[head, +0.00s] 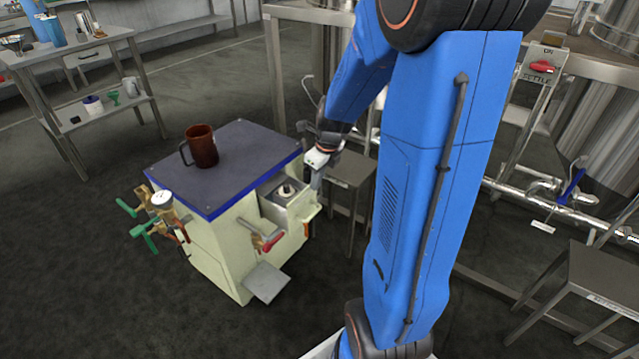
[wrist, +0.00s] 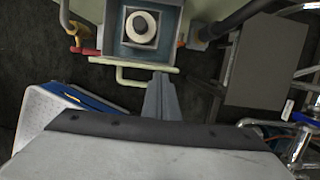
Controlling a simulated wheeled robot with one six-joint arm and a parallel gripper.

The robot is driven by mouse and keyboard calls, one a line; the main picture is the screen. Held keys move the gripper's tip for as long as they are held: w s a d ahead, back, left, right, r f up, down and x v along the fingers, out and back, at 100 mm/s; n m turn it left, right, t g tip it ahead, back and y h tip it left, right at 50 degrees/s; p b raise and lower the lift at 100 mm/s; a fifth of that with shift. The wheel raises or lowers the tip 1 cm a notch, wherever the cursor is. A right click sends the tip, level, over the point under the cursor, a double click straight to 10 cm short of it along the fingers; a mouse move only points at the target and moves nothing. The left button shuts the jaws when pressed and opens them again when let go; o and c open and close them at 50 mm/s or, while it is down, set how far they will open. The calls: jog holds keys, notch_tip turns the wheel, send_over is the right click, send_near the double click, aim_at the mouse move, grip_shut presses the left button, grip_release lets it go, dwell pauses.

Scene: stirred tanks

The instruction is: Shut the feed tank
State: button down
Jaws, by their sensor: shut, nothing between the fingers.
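No label that I can read marks the feed tank. Large steel tanks stand at the back, one at the right (head: 608,75); a blue-handled valve (head: 570,186) sits on the pipe below it. A cream cabinet (head: 222,240) has a drawer (head: 290,222) pulled out at its right, holding a pale round piece (head: 287,191). My gripper (head: 317,182) is shut and empty beside this drawer. In the wrist view, its fingers (wrist: 161,96) point at the drawer's pale bar handle (wrist: 130,80), close to it; I cannot tell whether they touch. The round piece (wrist: 141,27) shows inside the drawer.
A brown mug (head: 202,147) stands on the cabinet top. Red-handled (head: 268,242) and green-handled (head: 140,230) valves stick out from the cabinet. Grey stools (head: 350,172) and pipework stand to the right. A bench (head: 75,55) is at the far left, with open floor before it.

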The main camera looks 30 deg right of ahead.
jog(key=w+a, duration=0.3)
jog(key=w, duration=0.4)
jog(key=shift+w, duration=0.4)
jog(key=shift+d, duration=0.1)
